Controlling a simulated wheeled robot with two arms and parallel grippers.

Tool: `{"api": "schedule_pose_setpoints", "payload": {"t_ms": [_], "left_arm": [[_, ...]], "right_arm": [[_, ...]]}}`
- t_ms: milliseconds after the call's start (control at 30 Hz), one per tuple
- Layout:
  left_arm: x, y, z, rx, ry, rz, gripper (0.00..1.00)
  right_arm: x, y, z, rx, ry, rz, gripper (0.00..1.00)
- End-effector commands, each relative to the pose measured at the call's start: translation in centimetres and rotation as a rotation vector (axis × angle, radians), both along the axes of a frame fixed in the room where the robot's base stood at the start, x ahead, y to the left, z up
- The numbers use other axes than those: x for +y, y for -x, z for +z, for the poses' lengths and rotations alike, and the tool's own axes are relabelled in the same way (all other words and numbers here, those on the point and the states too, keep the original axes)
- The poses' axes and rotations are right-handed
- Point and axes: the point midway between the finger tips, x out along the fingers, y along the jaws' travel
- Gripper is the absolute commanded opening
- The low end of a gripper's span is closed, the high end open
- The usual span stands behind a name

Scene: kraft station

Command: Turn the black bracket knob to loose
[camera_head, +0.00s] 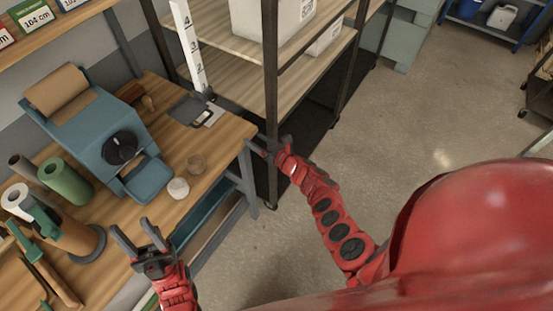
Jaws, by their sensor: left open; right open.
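A white measuring post (189,45) with numbers stands at the back right of the wooden workbench. A small dark bracket part (210,96) sits at its foot; I cannot tell whether this is the bracket knob or how it is set. A larger round black knob (120,147) is on the blue machine. My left gripper (132,234) is open and empty at the front of the bench, apart from both. My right gripper (270,146) is open at the bench's right corner, in front of a shelf post, to the right of and nearer than the measuring post.
A dark flat plate (188,109) lies by the post. The blue machine (88,128) carries a brown paper roll (57,90). Two small cups (178,188) and several rolls stand on the bench. A metal shelf (271,80) rises behind my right gripper. Open floor (440,120) lies to the right.

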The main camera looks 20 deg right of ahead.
Motion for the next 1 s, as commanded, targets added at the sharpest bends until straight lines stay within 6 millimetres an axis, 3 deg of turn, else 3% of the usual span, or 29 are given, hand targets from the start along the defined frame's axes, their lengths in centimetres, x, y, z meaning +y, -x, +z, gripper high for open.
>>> {"api": "schedule_pose_setpoints", "payload": {"t_ms": [33, 100, 600, 800, 1000], "left_arm": [[0.0, 0.0, -1.3, 0.0, 0.0, 0.0, 0.5], [0.0, 0.0, -2.2, 0.0, 0.0, 0.0, 0.5], [0.0, 0.0, -9.3, 0.0, 0.0, 0.0, 0.5], [0.0, 0.0, -11.3, 0.0, 0.0, 0.0, 0.5], [0.0, 0.0, -11.8, 0.0, 0.0, 0.0, 0.5]], "right_arm": [[-0.1, 0.0, -1.7, -0.001, 0.044, 0.002, 0.72], [-0.5, -0.1, -3.2, -0.001, 0.112, 0.0, 0.72], [-4.4, -0.5, -13.3, -0.023, 0.667, -0.003, 0.72], [-6.1, -0.8, -15.1, -0.043, 0.864, -0.002, 0.72], [-6.7, -0.9, -15.4, -0.05, 0.939, -0.003, 0.72]]}}
